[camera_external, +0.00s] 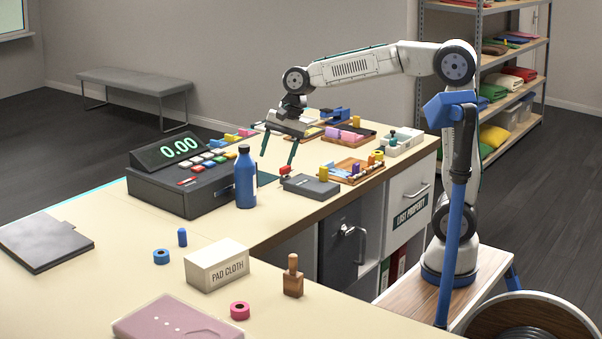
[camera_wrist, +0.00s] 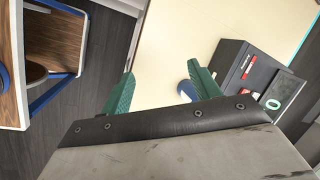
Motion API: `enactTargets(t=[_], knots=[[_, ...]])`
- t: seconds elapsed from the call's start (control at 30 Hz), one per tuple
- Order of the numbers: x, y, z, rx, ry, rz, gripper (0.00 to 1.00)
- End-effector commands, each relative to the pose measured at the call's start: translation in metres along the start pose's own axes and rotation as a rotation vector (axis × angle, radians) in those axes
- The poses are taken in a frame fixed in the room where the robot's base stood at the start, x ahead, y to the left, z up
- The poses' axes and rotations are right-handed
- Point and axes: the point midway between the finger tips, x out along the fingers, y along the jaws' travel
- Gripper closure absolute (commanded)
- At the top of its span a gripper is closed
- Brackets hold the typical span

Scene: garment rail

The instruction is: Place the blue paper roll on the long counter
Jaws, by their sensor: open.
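The blue paper roll (camera_external: 161,257) is a small ring lying flat on the cream counter (camera_external: 75,290) in the foreground, left of the pad cloth box. Nothing holds it. My gripper (camera_external: 279,150) is above the rear stretch of counter, behind and right of the blue bottle, well away from the roll. Its two teal fingers point down and stand apart, with nothing between them. In the wrist view my gripper (camera_wrist: 163,74) shows its fingers spread over cream counter top. The roll cannot be made out there.
The blue bottle (camera_external: 245,177) stands beside the cash register (camera_external: 190,170). The pad cloth box (camera_external: 216,265), a blue peg (camera_external: 182,237), a pink roll (camera_external: 240,311) and a wooden stamp (camera_external: 293,277) surround the blue roll. Trays with small parts crowd the rear counter.

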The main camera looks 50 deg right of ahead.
Motion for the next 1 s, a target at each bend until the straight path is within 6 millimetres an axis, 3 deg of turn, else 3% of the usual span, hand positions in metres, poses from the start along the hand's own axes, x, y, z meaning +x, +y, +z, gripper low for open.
enactTargets(t=[0.03, 0.2, 0.4, 0.5, 0.6, 0.7, 1.0], knots=[[-0.017, 0.032, -0.009, -0.074, 0.024, 0.006, 0.38], [-0.048, 0.139, -0.026, -0.372, 0.085, 0.075, 0.38], [-0.056, 0.260, -0.028, -0.698, 0.116, 0.184, 0.38], [-0.051, 0.305, -0.025, -0.824, 0.115, 0.234, 0.38], [-0.046, 0.335, -0.021, -0.912, 0.109, 0.269, 0.38], [-0.042, 0.351, -0.020, -0.962, 0.103, 0.290, 0.38], [-0.041, 0.355, -0.019, -0.980, 0.099, 0.297, 0.38]])
